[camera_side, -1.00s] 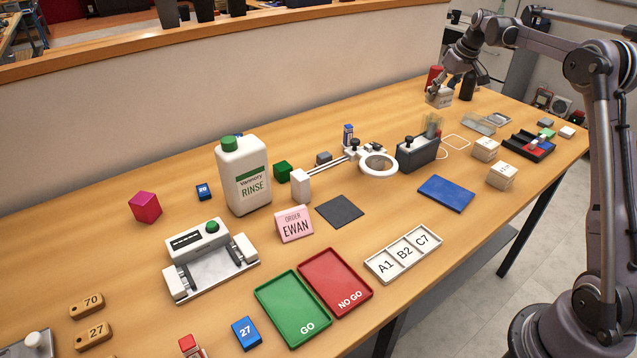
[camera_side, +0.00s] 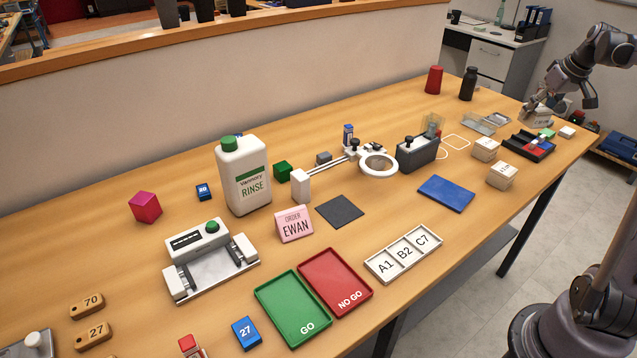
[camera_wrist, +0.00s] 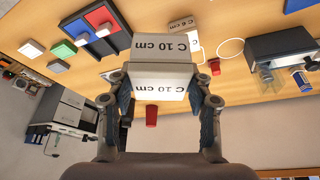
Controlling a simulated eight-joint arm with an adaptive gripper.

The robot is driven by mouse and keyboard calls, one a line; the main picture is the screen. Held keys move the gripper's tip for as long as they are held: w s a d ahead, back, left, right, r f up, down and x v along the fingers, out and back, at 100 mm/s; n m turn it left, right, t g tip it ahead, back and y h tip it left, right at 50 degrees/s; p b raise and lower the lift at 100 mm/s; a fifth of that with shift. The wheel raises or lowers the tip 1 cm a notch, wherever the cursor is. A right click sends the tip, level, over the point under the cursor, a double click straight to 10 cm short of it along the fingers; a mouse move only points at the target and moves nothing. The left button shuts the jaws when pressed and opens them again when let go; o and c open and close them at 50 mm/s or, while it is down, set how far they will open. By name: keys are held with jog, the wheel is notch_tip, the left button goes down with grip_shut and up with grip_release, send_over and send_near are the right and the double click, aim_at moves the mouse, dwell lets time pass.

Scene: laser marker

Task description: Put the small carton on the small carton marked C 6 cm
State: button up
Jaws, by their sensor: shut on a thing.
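My gripper (camera_wrist: 160,92) is shut on a white carton (camera_wrist: 160,78) whose faces read C 10 cm, upside down in the wrist view. In the side view my gripper (camera_side: 537,108) and the held carton (camera_side: 539,118) are at the far right end of the table, above and behind the dark divided tray. A carton marked C 6 cm (camera_wrist: 182,25) shows beyond the held carton, partly covered by it. In the side view two white cartons stand near the right edge, one farther back (camera_side: 486,149) and one nearer (camera_side: 501,177); their print is too small to read.
The dark divided tray (camera_side: 517,149) with coloured pieces stands right of the cartons. A blue mat (camera_side: 446,193) lies to their left, and a dark grey device (camera_side: 416,154) stands beyond it. A red cup (camera_side: 433,80) and dark bottle (camera_side: 468,84) stand at the back.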

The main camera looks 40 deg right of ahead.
jog(key=w+f, duration=0.1)
jog(key=w, duration=0.2)
jog(key=w+a+f, duration=0.1)
jog(key=w+f, duration=0.1)
jog(key=w, duration=0.1)
jog(key=w+a+f, duration=0.1)
jog(key=w+f, duration=0.1)
jog(key=w, duration=0.1)
jog(key=shift+f, duration=2.25)
jog(key=shift+f, duration=0.15)
jog(key=o, duration=1.2)
